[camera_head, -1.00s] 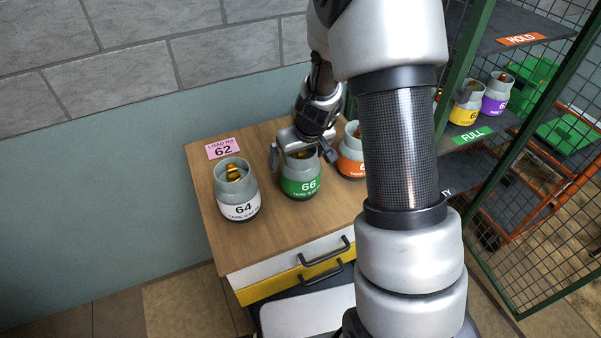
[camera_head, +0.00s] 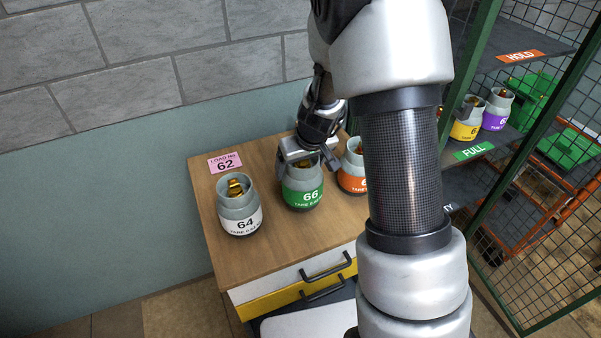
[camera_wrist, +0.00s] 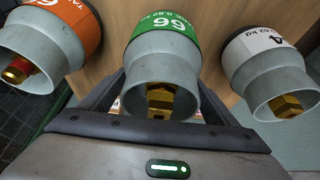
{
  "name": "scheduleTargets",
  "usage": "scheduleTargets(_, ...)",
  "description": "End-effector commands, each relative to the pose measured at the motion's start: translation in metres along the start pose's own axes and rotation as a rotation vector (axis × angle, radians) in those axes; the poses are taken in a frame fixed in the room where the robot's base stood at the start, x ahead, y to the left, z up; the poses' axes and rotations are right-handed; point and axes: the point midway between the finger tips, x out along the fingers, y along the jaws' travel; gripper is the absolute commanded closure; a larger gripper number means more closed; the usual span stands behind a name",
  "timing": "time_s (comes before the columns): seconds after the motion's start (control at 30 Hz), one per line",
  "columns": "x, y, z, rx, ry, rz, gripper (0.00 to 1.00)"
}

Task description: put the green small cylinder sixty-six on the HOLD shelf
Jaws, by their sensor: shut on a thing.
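The small cylinder 66 (camera_head: 303,195), grey with a green label, stands upright on the wooden cabinet top. In the wrist view its open collar with a brass valve (camera_wrist: 160,100) faces the camera. My gripper (camera_head: 303,158) is at its upper collar, with the fingers on either side, shut on it; it also shows in the wrist view (camera_wrist: 160,105). The HOLD shelf (camera_head: 500,42), dark with an orange label, is at the upper right inside a green mesh cage. Its visible part is bare; my arm hides some of it.
White cylinder 64 (camera_head: 238,205) stands left of 66, and an orange-labelled cylinder (camera_head: 352,170) stands close on the right, partly hidden by my arm. The FULL shelf (camera_head: 475,151) below HOLD bears yellow (camera_head: 467,120) and purple (camera_head: 496,110) cylinders. A green mesh door (camera_head: 540,200) stands at the right.

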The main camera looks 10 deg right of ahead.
Motion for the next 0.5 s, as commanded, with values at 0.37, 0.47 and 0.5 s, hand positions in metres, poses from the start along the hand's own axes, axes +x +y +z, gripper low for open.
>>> scheduleTargets(0.37, -0.063, 0.000, -0.028, -0.003, 0.007, 0.001, 0.68)
scheduleTargets(0.47, -0.070, 0.000, -0.031, -0.001, 0.005, 0.000, 0.68)
scheduleTargets(0.5, -0.071, 0.000, -0.031, -0.001, 0.004, 0.001, 0.68)
